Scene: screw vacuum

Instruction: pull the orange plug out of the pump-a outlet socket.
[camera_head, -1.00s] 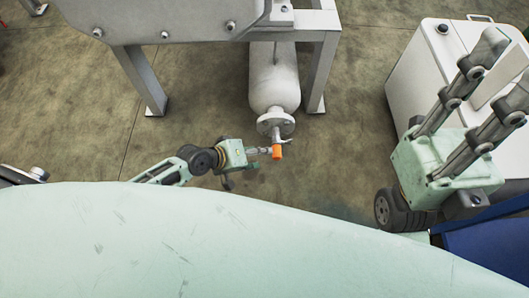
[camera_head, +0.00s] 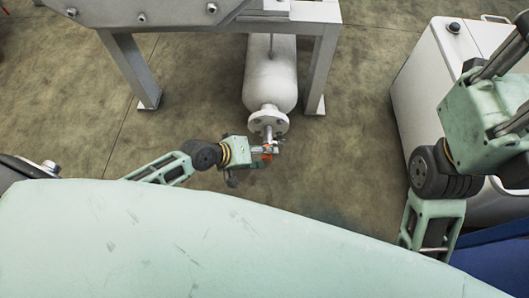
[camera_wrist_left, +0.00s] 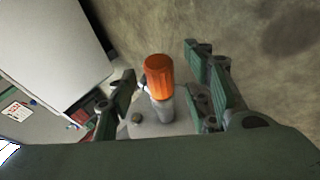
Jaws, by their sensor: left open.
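The orange plug (camera_wrist_left: 159,75) stands in the middle of the left wrist view, seated on a grey cylindrical outlet socket (camera_wrist_left: 162,108). In the head view the plug (camera_head: 267,155) is largely hidden by my left gripper (camera_head: 268,150), just below the flange of a white tank. My left gripper is open, with its two dark fingers (camera_wrist_left: 162,85) on either side of the plug. Gaps show between the plug and both fingers. My right arm is at the right edge of the head view. Its gripper's finger parts (camera_head: 505,90) stand apart, with the tips cut off by the frame.
The white tank (camera_head: 271,75) lies beneath a grey steel frame with legs (camera_head: 324,70). A white cabinet (camera_head: 425,85) stands at the right beside my right arm. The concrete floor (camera_head: 365,140) between tank and cabinet is clear.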

